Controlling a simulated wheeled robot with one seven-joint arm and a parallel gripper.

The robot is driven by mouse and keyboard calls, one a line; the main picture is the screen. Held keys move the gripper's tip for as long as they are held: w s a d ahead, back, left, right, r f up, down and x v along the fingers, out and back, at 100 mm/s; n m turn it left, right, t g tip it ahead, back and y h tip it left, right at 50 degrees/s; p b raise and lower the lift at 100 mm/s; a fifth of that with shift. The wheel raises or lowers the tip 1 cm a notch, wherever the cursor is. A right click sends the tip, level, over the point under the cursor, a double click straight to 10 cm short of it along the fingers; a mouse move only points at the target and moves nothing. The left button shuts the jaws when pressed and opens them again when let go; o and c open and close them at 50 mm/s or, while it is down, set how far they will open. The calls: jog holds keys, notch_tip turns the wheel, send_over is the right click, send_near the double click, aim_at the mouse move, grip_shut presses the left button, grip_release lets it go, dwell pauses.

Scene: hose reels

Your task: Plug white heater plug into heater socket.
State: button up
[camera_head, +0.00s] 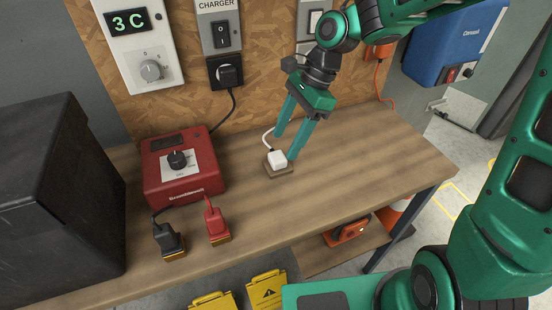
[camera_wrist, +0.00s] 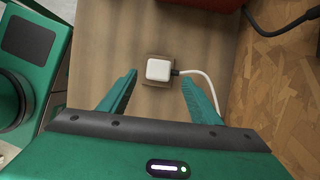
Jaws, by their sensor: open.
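The white plug (camera_head: 277,159) sits on a small brown block (camera_head: 281,172) on the workbench, its white cord running back toward the wall. It also shows in the wrist view (camera_wrist: 158,70), beyond the fingertips and between their lines. My gripper (camera_head: 288,145) is open and empty, its green fingers pointing down close to the plug. In the wrist view the two fingers (camera_wrist: 158,83) are spread wide, with the plug ahead of the gap. A socket marked for a heater cannot be made out; a partly hidden wall panel (camera_head: 314,22) stands behind my arm.
A red charger box (camera_head: 183,165) stands left of the plug, with a black plug (camera_head: 167,238) and a red plug (camera_head: 215,220) before it. A CHARGER wall socket holds a black plug (camera_head: 227,74). A dark box (camera_head: 58,195) fills the left. The bench's right side is clear.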

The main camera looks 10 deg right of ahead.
aim_at(278, 156)
jog(key=shift+x, duration=2.3)
jog(key=shift+s+a, duration=0.1)
jog(key=shift+r, duration=0.1)
jog(key=c, duration=1.1)
